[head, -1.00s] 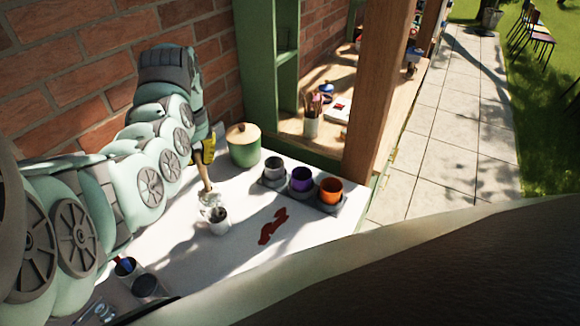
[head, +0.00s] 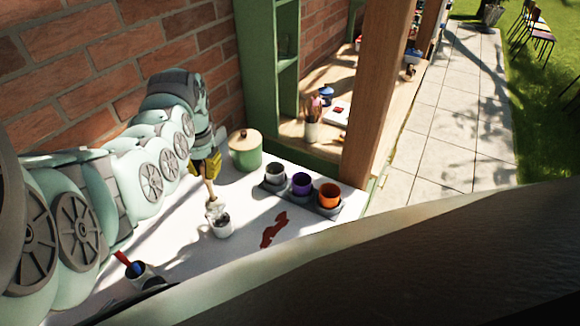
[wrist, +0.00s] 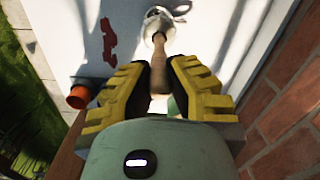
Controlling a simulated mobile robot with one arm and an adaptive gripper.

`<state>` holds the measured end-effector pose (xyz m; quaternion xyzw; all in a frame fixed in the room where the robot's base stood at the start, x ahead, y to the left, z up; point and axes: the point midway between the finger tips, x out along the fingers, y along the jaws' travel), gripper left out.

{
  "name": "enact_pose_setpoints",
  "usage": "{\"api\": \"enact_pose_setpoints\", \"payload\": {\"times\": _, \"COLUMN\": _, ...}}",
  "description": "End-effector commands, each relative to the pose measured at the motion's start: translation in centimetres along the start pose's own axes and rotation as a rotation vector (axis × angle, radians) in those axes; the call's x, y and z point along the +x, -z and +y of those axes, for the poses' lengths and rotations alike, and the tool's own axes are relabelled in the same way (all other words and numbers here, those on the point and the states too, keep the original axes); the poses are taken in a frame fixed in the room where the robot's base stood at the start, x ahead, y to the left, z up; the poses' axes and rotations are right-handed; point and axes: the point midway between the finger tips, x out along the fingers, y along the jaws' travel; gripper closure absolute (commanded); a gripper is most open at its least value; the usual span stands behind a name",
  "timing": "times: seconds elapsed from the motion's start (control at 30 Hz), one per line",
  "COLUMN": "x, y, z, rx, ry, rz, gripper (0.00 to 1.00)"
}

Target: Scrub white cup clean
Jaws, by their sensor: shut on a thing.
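The white cup (head: 222,230) stands upright on the white table top, with a dark inside. My gripper (head: 207,168) has yellow fingers and is shut on the wooden handle of a scrub brush (head: 210,190). The pale brush head is at the cup's mouth, at its upper left side in the head view; I cannot tell how deep it reaches.
A tray (head: 327,212) holds grey, purple (head: 301,184) and orange (head: 328,195) cups at right. A red stain (head: 273,230) lies beside the white cup. A green lidded pot (head: 245,152) stands behind. A dark container (head: 143,276) is at the front left. A wooden post (head: 375,90) rises behind the tray.

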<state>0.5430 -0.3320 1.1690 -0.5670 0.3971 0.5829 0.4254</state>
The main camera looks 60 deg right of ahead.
Motion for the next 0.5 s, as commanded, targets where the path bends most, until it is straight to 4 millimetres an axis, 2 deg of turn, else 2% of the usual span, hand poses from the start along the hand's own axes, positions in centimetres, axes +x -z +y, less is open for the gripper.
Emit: {"api": "enact_pose_setpoints", "payload": {"times": 0.5, "x": 4.2, "y": 0.2, "z": 0.2, "rx": 0.001, "ry": -0.001, "rz": 0.000, "gripper": 1.00}}
